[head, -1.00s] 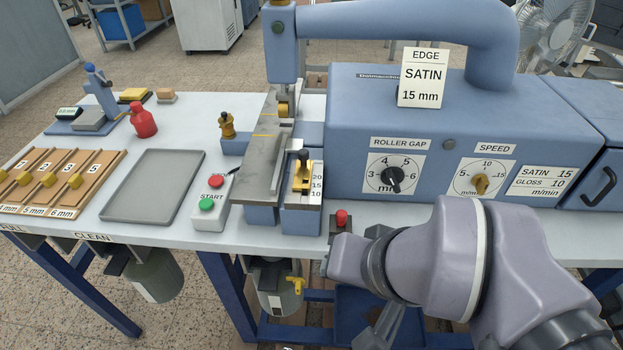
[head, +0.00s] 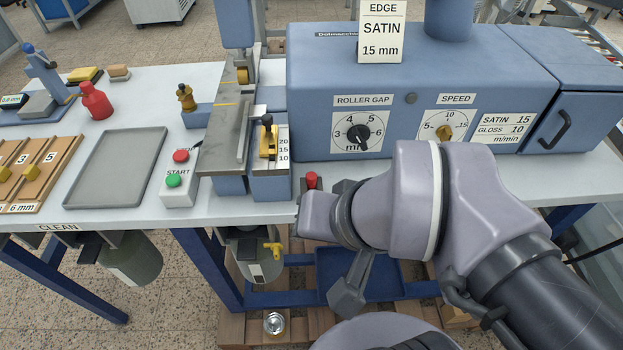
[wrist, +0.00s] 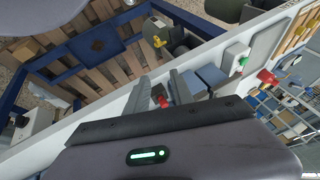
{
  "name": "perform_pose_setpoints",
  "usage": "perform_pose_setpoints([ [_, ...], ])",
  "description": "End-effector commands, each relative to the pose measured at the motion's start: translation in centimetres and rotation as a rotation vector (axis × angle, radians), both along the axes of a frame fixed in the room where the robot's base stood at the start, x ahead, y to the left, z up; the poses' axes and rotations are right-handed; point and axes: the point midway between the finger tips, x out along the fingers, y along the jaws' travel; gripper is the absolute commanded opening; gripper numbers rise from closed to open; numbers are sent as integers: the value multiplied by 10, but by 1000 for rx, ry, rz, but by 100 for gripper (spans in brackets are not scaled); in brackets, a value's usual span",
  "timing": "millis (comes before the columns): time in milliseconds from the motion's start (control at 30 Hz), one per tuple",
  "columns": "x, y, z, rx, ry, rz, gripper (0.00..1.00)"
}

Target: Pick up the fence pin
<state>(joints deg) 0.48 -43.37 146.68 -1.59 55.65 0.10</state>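A red-knobbed piece (head: 312,180), which may be the fence pin, stands in a dark holder at the table's front edge. In the wrist view the red knob (wrist: 163,102) appears between my gripper's fingers. The brass fence slider with a black knob (head: 268,140) sits beside the 20/15/10 scale, near the 15 mark. My gripper (wrist: 158,77) is open and empty, its two grey fingers apart.
The blue machine (head: 420,75) stands behind the red knob. The START box (head: 180,190) and grey tray (head: 75,195) are to the left. A can with a yellow tap (head: 258,268) hangs under the table.

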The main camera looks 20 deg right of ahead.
Motion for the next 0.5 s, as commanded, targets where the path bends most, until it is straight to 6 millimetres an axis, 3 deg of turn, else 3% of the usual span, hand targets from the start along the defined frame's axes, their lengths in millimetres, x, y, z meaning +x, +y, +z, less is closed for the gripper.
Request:
perform_pose_setpoints([
  [400,0,0,1,-3,1,3,30],
  [500,9,-2,25,-94,15,144,30],
])
